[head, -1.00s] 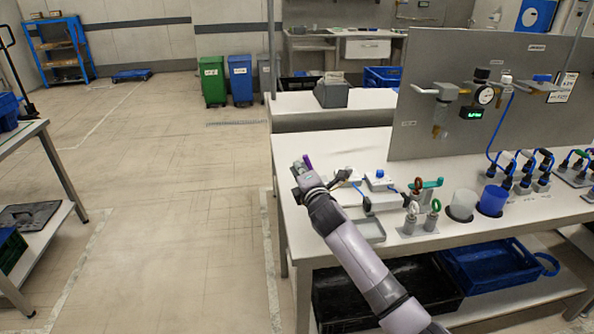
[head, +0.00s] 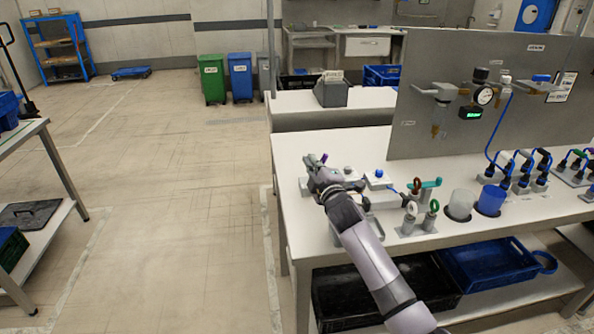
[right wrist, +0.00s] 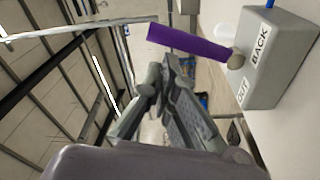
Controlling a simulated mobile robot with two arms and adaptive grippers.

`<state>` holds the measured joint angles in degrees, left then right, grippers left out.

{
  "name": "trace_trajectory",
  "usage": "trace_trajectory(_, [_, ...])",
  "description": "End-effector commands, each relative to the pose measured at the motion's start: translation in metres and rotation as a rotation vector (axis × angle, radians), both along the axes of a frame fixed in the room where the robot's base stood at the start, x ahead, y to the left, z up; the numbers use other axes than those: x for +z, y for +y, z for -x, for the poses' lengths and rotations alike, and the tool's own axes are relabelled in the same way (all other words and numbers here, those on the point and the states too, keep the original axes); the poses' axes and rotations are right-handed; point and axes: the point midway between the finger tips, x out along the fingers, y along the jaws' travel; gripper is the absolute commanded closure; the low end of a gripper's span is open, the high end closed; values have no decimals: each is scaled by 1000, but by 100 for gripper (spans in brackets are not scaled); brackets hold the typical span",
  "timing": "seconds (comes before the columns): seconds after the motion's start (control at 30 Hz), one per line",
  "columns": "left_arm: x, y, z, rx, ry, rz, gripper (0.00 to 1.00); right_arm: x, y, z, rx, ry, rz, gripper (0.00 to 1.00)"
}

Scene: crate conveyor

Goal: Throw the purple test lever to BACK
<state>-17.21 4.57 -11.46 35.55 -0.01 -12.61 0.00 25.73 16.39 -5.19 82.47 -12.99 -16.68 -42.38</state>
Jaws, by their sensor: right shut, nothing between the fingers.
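The purple test lever (right wrist: 188,42) shows in the right wrist view as a purple bar on a round pivot. It stands out from a grey box (right wrist: 284,62) marked BACK and OUT, and it leans toward the BACK end. In the head view only a bit of its purple tip (head: 323,157) shows above my right gripper (head: 314,166), which hides the rest. The right gripper's fingers (right wrist: 165,85) are shut and empty, just beside the lever. I cannot tell whether they touch it. My left gripper is not in view.
On the white bench (head: 300,215) several small fittings stand close to my right arm: a blue-knobbed box (head: 378,180), ring-topped fittings (head: 411,215), a clear cup (head: 460,205) and a blue cup (head: 491,200). A grey panel (head: 430,135) rises behind. The bench's left edge is close.

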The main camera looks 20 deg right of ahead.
Motion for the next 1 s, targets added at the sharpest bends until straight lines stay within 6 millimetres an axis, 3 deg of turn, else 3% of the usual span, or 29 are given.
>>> trace_trajectory(0.3, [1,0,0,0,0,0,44,0,-6,1,0,-20,-85,100])
trace_trajectory(1.0, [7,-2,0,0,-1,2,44,7,-6,-1,0,-21,-89,100])
